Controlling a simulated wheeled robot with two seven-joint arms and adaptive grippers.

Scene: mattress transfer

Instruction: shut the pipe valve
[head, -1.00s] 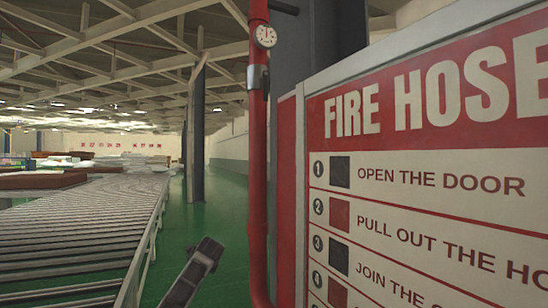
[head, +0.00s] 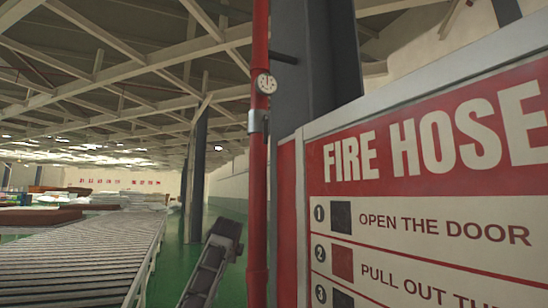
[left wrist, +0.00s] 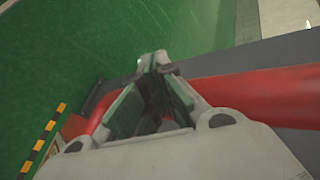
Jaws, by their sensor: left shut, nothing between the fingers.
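A red vertical pipe (head: 259,190) runs down the middle of the head view, with a round white gauge (head: 265,83) and a grey metal collar (head: 257,122) on it. A short dark bar (head: 284,58) sticks out beside the pipe above the gauge; I cannot tell if it is the valve. My left gripper (head: 228,229) is left of the pipe and below the collar. In the left wrist view my left gripper (left wrist: 153,62) is shut and empty, with the red pipe (left wrist: 265,95) beyond and to the right. My right gripper is not in view.
A fire hose sign panel (head: 430,150) stands close on the right. A dark column (head: 312,70) is behind the pipe. A roller conveyor (head: 80,260) with mattresses (head: 40,217) extends on the left.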

